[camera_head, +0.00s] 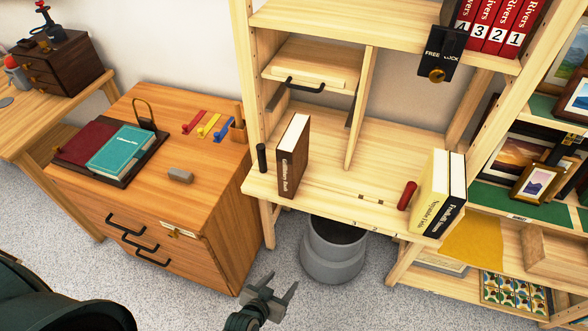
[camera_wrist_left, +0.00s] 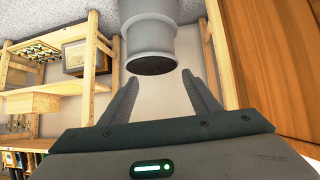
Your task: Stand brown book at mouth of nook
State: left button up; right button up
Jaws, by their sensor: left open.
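The brown book (camera_head: 293,158) stands upright on the wooden shelf board, its lettered spine facing the front. It stands at the front left of the nook (camera_head: 330,112), the space under the small drawer and left of the upright divider. Nothing holds the book. My left gripper (camera_head: 281,284) is open and empty, low in front of the shelf unit and well apart from the book. In the left wrist view, its two fingers (camera_wrist_left: 162,75) are spread, with a grey bin beyond them. My right gripper is not in view.
A dark cylinder (camera_head: 262,158) stands left of the book. A red cylinder (camera_head: 407,195) and two pale books (camera_head: 440,195) are at the board's right. The grey bin (camera_head: 333,250) is on the floor below. A wooden cabinet (camera_head: 200,210) stands left. The board's middle is mostly clear.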

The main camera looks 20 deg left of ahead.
pick_arm(q)
jog(key=w+a+r+t, duration=0.15)
jog(key=w+r, duration=0.25)
jog(key=r, duration=0.5)
jog(key=w+r+t, duration=0.3)
jog(key=r, duration=0.6)
jog(key=n+t+y, duration=0.1)
jog(key=t, duration=0.2)
send_near(283, 162)
jog(key=shift+d+f, duration=0.1)
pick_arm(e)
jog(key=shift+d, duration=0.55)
pick_arm(q)
jog(key=shift+w, duration=0.1)
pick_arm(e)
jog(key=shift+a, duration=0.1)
pick_arm(q)
jog(key=w+p, duration=0.3)
jog(key=w, duration=0.8)
jog(key=shift+w+d+p, duration=0.1)
jog(key=shift+d+p, duration=0.1)
jog(key=shift+p, duration=0.1)
jog(key=shift+w+f, duration=0.1)
jog(key=shift+w, duration=0.35)
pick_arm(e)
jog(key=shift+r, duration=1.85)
